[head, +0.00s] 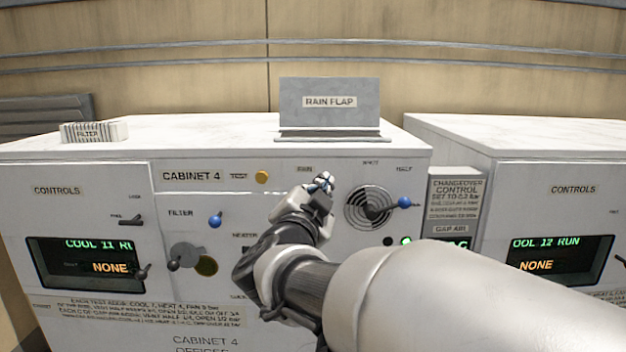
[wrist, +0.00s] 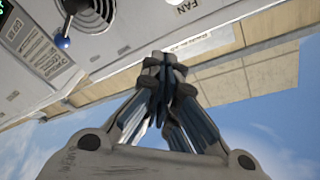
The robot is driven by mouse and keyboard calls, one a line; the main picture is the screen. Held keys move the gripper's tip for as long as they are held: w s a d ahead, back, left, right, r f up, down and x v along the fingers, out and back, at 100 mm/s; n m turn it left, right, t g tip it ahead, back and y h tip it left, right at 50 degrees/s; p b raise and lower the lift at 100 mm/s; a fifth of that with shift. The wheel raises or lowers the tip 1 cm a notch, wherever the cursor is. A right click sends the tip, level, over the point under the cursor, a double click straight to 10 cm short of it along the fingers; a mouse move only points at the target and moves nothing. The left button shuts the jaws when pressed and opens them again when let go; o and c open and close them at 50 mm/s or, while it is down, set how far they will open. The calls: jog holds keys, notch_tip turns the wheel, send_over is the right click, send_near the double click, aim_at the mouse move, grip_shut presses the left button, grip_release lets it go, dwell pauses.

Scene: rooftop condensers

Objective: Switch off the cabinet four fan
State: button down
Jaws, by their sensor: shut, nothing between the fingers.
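Cabinet 4 (head: 345,158) stands in the middle of the head view, with a white front panel. Its FAN label (head: 305,169) sits near the panel's top edge and also shows in the wrist view (wrist: 184,6). My gripper (head: 324,182) is shut and empty, just right of and below that label. My gripper and arm cover the panel below the label, so no fan switch can be seen. In the wrist view the closed fingers (wrist: 165,62) point toward the panel's edge; whether they touch anything cannot be told.
A round vent (head: 370,207) with a blue-tipped lever (head: 404,202) lies right of my gripper. A blue filter knob (head: 215,219) and yellow test button (head: 262,177) lie left. A raised rain flap (head: 330,117) stands on top. A filter (head: 94,131) lies on the left cabinet.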

jog(key=f+p+x, duration=0.1)
jog(key=p+x, duration=0.1)
jog(key=x, duration=0.8)
jog(key=a+f, duration=0.1)
jog(key=a+f+p, duration=0.1)
jog(key=shift+s+a, duration=0.2)
jog(key=shift+a, duration=0.2)
jog(key=shift+b, duration=0.45)
jog(key=shift+s+f+t+b, duration=0.15)
jog(key=shift+f+t+b, duration=0.15)
jog(key=shift+b, duration=0.6)
